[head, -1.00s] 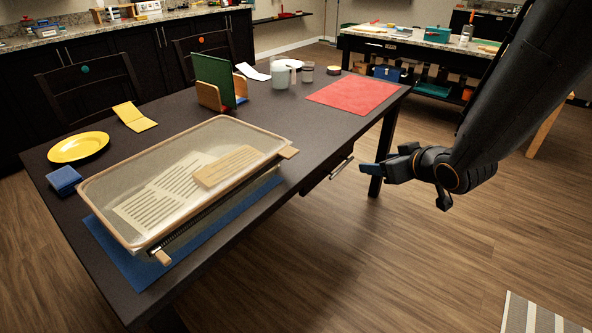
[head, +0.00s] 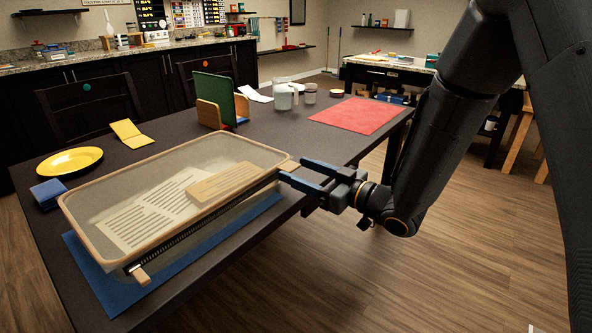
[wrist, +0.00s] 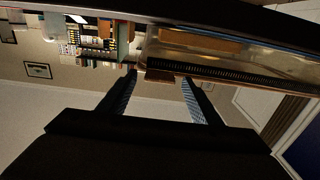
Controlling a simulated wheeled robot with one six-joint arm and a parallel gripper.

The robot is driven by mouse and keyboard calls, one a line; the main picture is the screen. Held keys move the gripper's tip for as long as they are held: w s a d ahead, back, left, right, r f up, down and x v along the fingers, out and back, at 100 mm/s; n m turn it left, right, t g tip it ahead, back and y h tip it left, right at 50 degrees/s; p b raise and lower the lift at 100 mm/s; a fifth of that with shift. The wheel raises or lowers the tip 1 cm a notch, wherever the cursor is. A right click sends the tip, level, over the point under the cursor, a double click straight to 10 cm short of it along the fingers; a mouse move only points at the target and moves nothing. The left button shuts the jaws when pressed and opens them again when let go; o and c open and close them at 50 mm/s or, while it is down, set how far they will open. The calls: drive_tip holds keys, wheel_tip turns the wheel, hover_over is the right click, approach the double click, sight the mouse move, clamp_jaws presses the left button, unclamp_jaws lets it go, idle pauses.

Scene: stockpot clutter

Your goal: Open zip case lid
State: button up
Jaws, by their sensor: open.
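The zip case (head: 85,225) is a long clear box with a tan rim, lying on the dark table. Its see-through lid (head: 150,170) is down; papers with lines and a tan slatted piece show through it. A dark zip (head: 200,222) runs along its near side, with a tan tab (head: 141,276) at the near left corner. My gripper (head: 289,170) is open at the right end of the case, its fingertips close to the right corner. In the wrist view a brown tab (wrist: 160,76) shows between the fingertips; I cannot tell if they touch it.
A blue mat (head: 110,290) lies under the case. A yellow plate (head: 70,161), a blue block (head: 48,193) and a yellow folded card (head: 130,133) lie behind it. A green board in a wooden holder (head: 210,112), a glass jug (head: 282,97) and a red mat (head: 358,115) are farther back.

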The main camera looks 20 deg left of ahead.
drive_tip(key=shift+x, duration=0.9)
